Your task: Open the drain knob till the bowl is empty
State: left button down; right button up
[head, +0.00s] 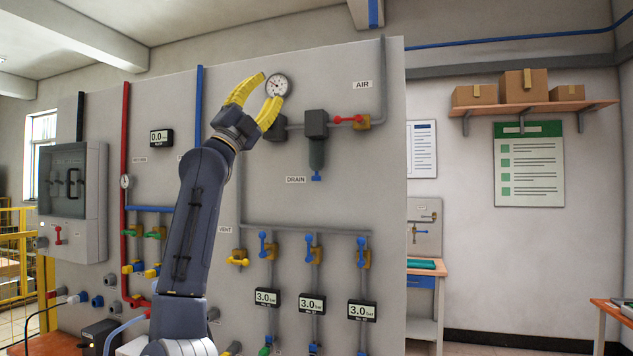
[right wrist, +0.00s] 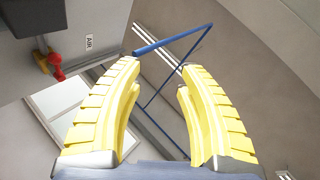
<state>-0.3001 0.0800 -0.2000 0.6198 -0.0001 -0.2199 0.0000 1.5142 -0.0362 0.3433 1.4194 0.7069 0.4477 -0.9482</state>
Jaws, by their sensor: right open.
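The blue drain knob (head: 316,177) sits under the dark filter bowl (head: 316,153), right of the DRAIN label (head: 296,180) on the grey panel. I cannot see whether the bowl holds water. My right gripper (head: 264,88) has yellow fingers spread open and empty. In the head view it is up and to the left of the bowl, in front of the panel near the round gauge (head: 278,85). In the right wrist view the open fingers (right wrist: 160,65) have nothing between them. My left gripper is not in view.
A red-handled air valve (head: 346,119) is right of the filter head; its red handle also shows in the right wrist view (right wrist: 55,66). Blue-handled valves (head: 311,240) and pressure displays (head: 312,304) are lower on the panel. Space around the knob looks clear.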

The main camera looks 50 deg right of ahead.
jog(key=w+d+f+m+t+y, duration=0.1)
jog(key=w+d+f+m+y, duration=0.15)
jog(key=f+m, duration=0.25)
jog(key=w+d+f+m+y, duration=0.1)
jog(key=d+f+m+y, duration=0.1)
jog(key=f+m+y, duration=0.3)
jog(key=m+y, duration=0.3)
jog(key=m, duration=0.4)
send_near(313, 180)
jog(key=d, duration=0.7)
jog(key=s+d, duration=0.1)
jog(key=d, duration=0.3)
jog(key=shift+d+r, duration=0.1)
jog(key=shift+d, duration=0.2)
jog(key=shift+c, duration=0.2)
jog(key=shift+t, duration=0.3)
grip_shut()
